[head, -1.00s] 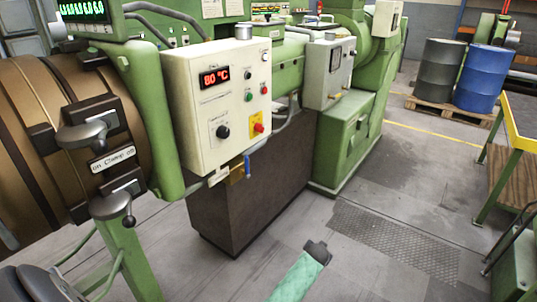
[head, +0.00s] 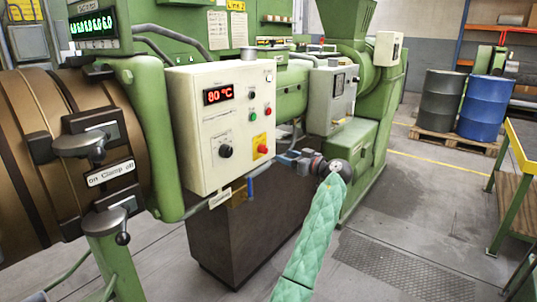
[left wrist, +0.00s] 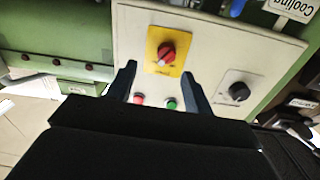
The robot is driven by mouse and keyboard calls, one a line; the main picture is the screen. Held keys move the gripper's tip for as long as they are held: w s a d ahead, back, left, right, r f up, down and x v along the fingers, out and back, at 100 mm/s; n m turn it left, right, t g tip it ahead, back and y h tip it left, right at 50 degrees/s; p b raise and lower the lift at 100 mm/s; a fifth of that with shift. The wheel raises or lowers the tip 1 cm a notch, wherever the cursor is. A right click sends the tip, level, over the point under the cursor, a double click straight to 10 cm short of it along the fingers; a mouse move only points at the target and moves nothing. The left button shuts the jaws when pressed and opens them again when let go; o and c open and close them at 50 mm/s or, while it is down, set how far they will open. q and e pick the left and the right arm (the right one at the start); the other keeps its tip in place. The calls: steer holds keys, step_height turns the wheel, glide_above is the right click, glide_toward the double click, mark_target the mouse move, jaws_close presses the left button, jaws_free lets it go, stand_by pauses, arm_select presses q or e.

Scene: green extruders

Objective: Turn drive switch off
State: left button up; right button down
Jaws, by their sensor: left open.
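The red rotary switch on a yellow plate (head: 261,146) sits at the lower right of the white control panel (head: 205,160). It also shows in the left wrist view (left wrist: 166,53), upside down, with the red knob in the middle of its yellow plate. My left gripper (head: 284,158) is just to the right of and slightly below the switch in the head view. In the left wrist view its two dark fingers (left wrist: 159,72) are open and empty, pointing toward the switch. Whether they touch the panel I cannot tell. My right gripper is not in view.
A black knob (head: 225,151), a green button (head: 253,116) and a red button (head: 267,111) share the panel with the 80 °C display (head: 218,95). A clamp lever (head: 82,143) stands at left. Drums (head: 483,107) are on a pallet behind.

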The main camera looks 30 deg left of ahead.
mark_target(264, 149)
arm_select(q)
steer(key=a+n+g+p, duration=0.1)
steer(key=a+p, duration=0.1)
steer(key=a, duration=0.6)
steer(key=shift+p, duration=0.3)
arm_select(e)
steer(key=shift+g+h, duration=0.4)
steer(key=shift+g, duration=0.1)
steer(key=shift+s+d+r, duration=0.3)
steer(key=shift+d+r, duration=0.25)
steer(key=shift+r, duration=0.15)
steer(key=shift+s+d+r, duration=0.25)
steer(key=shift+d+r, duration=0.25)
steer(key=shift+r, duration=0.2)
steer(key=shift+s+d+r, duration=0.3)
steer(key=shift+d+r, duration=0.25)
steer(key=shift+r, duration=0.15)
arm_select(q)
steer(key=shift+s+r, duration=0.1)
